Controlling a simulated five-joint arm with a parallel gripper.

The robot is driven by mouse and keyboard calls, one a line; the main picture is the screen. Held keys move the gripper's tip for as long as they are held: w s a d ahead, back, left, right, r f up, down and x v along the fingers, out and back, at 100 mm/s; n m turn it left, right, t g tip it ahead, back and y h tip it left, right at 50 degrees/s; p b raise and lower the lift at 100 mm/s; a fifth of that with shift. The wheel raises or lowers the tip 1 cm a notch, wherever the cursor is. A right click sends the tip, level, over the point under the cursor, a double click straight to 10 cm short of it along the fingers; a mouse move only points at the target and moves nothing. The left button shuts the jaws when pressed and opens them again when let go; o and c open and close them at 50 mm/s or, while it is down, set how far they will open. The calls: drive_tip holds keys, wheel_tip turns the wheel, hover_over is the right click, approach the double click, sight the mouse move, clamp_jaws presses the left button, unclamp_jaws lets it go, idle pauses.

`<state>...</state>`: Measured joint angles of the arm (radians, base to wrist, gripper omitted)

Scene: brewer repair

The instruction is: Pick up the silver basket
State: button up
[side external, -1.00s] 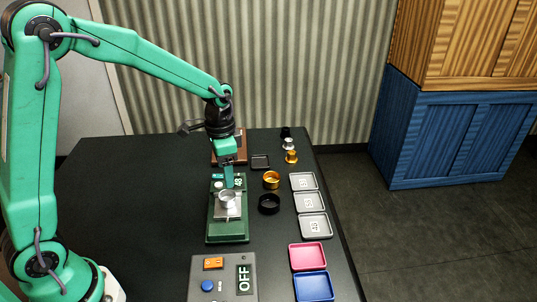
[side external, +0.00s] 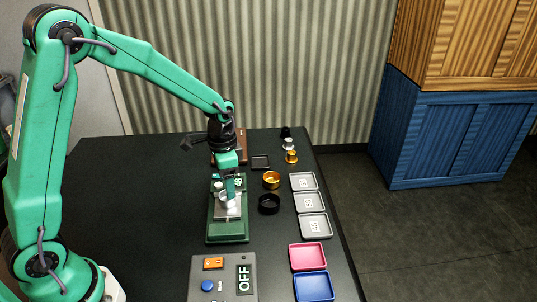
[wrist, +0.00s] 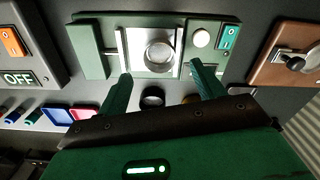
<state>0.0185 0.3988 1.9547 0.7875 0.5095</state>
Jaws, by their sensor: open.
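The silver basket (side external: 226,203) is a small round metal cup on the steel plate of the green scale (side external: 228,236). My gripper (side external: 229,192) points down over the scale and partly hides the basket in the side view. In the wrist view the silver basket (wrist: 159,54) shows round and open at the top, ahead of and between the two green fingers. My gripper (wrist: 161,72) is open there with nothing between its fingers. I cannot tell its exact height above the basket.
A gold basket (side external: 271,180) and a black basket (side external: 269,204) stand right of the scale. Grey numbered trays (side external: 309,202), a pink tray (side external: 307,256) and a blue tray (side external: 313,287) line the right edge. A grey box (side external: 224,281) reading OFF is in front.

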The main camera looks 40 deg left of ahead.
drive_tip(key=shift+s+f, duration=0.1)
drive_tip(key=shift+f, duration=2.05)
drive_tip(key=c, duration=1.1)
drive_tip(key=shift+c, duration=0.2)
drive_tip(key=shift+r, duration=0.15)
drive_tip(key=shift+r, duration=0.6)
drive_tip(key=r, duration=0.3)
drive_tip(key=shift+s+d+r, duration=0.1)
drive_tip(key=shift+s+d, duration=0.05)
drive_tip(key=shift+d, duration=0.15)
drive_tip(key=s+d+r, duration=0.6)
drive_tip(key=d, duration=0.3)
drive_tip(key=shift+r, duration=0.2)
